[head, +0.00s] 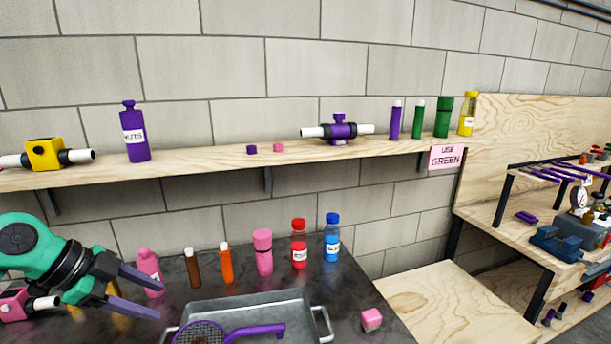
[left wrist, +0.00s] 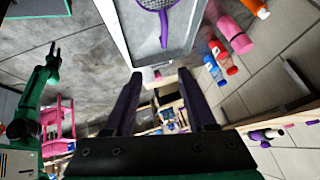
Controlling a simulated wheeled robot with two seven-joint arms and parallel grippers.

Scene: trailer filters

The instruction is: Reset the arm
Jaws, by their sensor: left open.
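My left gripper (head: 161,300) reaches in from the left over the dark counter, its two purple fingers apart with nothing held between them. In the head view it overlaps the pink bottle (head: 147,262); I cannot tell how far apart they are. In the left wrist view, the open left gripper (left wrist: 160,80) has a clear gap between its fingers. A green arm at the left of that view, which looks like my right one, ends in a small dark gripper (left wrist: 54,48); its jaw state is unclear.
A metal tray (head: 322,318) with a purple strainer (head: 250,331) sits on the counter, with a pink cube (head: 371,319) to its right. Bottles and tubes stand behind it. The wall shelf (head: 205,165) holds a yellow filter (head: 44,154) and a purple filter (head: 339,130).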

